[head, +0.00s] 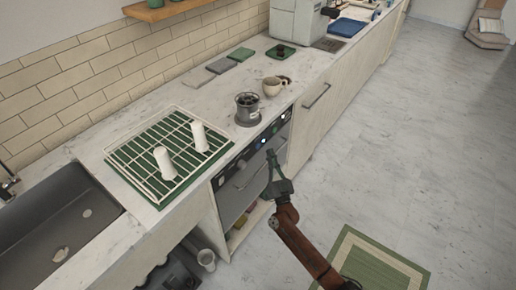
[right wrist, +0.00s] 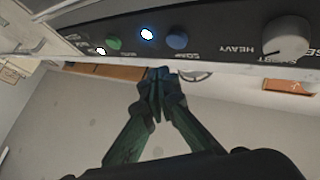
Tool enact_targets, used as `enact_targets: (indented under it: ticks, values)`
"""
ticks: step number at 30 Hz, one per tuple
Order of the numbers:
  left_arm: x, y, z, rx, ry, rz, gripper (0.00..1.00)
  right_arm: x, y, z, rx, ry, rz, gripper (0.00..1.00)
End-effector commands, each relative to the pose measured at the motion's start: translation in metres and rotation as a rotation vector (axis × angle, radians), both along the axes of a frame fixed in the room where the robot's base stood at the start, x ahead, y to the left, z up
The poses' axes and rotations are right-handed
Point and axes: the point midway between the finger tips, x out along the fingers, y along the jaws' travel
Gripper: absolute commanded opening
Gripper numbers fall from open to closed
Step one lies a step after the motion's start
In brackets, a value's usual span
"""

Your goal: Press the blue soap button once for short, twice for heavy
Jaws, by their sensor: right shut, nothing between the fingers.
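A green button (right wrist: 113,43) and another lit lamp (right wrist: 101,50) are further left. In the head view the gripper (head: 271,157) is in front of the panel. My left gripper is out of view.
A metal canister (head: 248,108) and a beige mug (head: 271,87) are near the counter's front edge above the panel. A sink (head: 50,228) is at left. Open floor (head: 370,150) is at right.

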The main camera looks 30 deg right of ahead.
Motion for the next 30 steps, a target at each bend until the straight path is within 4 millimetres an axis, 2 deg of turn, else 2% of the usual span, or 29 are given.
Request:
enact_targets:
  ticks: [3,9,30]
  values:
    - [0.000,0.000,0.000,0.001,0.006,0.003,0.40,0.012,0.005,0.000,0.001,0.000,0.000,0.00]
    - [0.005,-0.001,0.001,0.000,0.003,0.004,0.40,0.021,0.008,0.000,0.001,0.001,-0.001,0.00]
    - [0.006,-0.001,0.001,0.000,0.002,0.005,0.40,0.022,0.009,0.000,0.000,0.001,0.000,0.00]
